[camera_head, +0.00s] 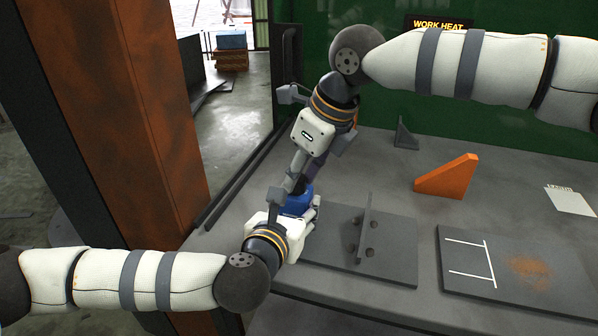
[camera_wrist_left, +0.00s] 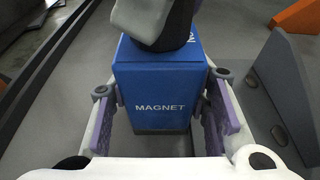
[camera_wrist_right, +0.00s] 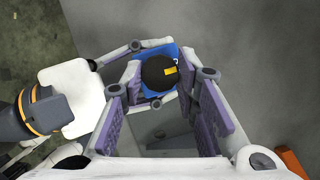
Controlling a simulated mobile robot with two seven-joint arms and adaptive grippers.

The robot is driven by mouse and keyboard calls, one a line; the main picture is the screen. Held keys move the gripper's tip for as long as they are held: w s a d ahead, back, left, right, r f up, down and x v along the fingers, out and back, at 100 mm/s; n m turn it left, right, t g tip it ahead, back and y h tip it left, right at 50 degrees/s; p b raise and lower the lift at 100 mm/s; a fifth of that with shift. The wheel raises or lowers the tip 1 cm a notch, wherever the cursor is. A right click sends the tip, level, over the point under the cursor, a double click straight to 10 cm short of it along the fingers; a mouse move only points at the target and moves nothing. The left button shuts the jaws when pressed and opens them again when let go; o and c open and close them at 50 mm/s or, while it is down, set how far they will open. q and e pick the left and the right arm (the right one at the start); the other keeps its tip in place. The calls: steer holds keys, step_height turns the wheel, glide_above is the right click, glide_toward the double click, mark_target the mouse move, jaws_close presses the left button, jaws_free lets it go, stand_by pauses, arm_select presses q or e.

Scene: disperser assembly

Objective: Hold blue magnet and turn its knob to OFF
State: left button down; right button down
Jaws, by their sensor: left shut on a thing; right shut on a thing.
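The blue magnet (camera_head: 296,205) is a box standing upright near the table's left side. Its front reads MAGNET in the left wrist view (camera_wrist_left: 158,85). My left gripper (camera_head: 290,213) is shut on the magnet's body, with purple pads (camera_wrist_left: 165,105) on both sides. The black knob (camera_wrist_right: 157,76) on top has a yellow mark, seen in the right wrist view. My right gripper (camera_wrist_right: 160,82) comes from above and is shut on the knob, a finger on each side.
A dark plate with an upright bracket (camera_head: 364,232) lies right of the magnet. An orange wedge (camera_head: 446,178) and a small grey wedge (camera_head: 405,137) stand farther back. A marked plate (camera_head: 510,266) lies at the right. A dark rail (camera_head: 235,183) runs along the table's left edge.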

stand_by(0.4)
steer(key=c, duration=1.2)
jaws_free()
steer(key=shift+c, duration=0.2)
steer(key=v, duration=1.2)
arm_select(q)
steer(key=c, duration=0.8)
jaws_free()
